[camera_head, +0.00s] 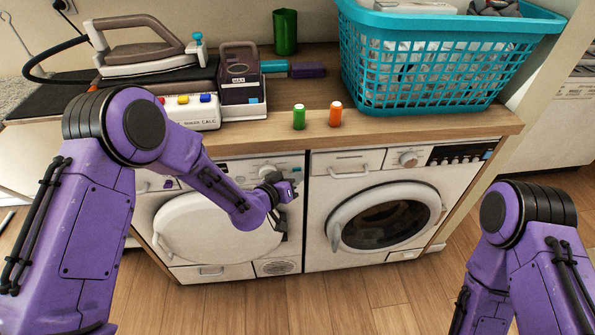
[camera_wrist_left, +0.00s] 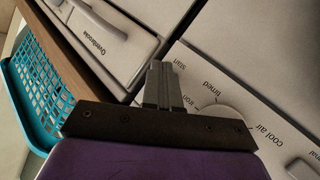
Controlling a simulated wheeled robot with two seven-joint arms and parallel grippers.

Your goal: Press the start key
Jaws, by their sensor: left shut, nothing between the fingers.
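The white left machine (camera_head: 215,225) has a control panel near its top edge. The left wrist view shows this panel (camera_wrist_left: 255,75) close up, with the printed word "start" (camera_wrist_left: 182,58) just beyond my fingers and a round dial (camera_wrist_left: 232,103) beside them. My left gripper (camera_head: 274,180) is in front of the panel's right part. In the left wrist view its fingers (camera_wrist_left: 162,84) are shut and empty; touching or apart from the panel cannot be told. My right gripper is out of view.
A white washer (camera_head: 318,240) stands at right, with a drawer and round door. The wooden counter (camera_head: 400,128) holds a teal basket (camera_head: 425,75), an iron (camera_head: 145,57), a green bottle (camera_head: 299,117) and an orange bottle (camera_head: 335,114). The floor in front is clear.

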